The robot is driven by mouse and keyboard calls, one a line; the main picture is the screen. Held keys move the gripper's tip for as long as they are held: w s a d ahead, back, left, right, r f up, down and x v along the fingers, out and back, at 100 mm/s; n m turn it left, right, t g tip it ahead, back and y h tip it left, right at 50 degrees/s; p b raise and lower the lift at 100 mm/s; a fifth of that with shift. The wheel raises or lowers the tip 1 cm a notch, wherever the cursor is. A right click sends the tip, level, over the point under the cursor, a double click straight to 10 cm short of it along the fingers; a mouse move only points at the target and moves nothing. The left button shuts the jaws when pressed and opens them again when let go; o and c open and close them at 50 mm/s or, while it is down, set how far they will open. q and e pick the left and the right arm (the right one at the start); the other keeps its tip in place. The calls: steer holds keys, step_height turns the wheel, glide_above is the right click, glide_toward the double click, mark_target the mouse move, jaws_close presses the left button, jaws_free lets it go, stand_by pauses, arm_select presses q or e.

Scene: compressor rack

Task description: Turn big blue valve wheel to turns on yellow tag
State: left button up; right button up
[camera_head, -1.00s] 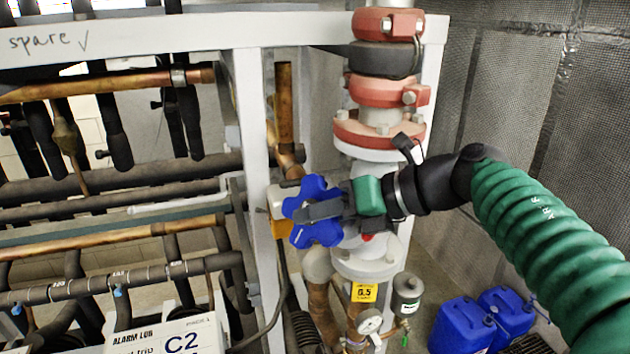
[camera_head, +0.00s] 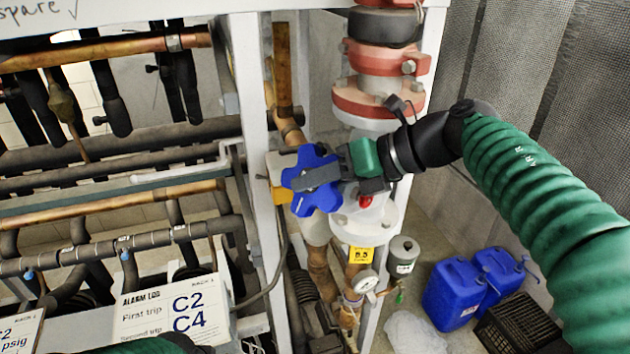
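The big blue valve wheel (camera_head: 316,203) is lobed and sits on the valve of the upright pipe, right of the white post. My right gripper (camera_head: 318,178) is at the wheel, with a dark grey finger lying across its front. The other finger is hidden, so I cannot tell whether it is shut on the wheel. The yellow tag (camera_head: 361,254) hangs below the valve; its small print looks like a number ending in .5. A bit of my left arm shows at the bottom left edge; its gripper is out of view.
The white post (camera_head: 259,150) stands close left of the wheel. A gauge (camera_head: 365,281) and a grey canister (camera_head: 403,253) are below the valve. Blue jugs (camera_head: 455,293) and a black crate (camera_head: 517,325) stand on the floor. An alarm log sign (camera_head: 172,308) is at lower left.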

steer(key=shift+d+r, duration=0.15)
steer(key=shift+d, duration=0.15)
steer(key=b+v, duration=0.2)
steer(key=v, duration=1.4)
steer(key=shift+d+b, duration=0.2)
steer(key=shift+b, duration=0.2)
steer(key=shift+a, duration=0.15)
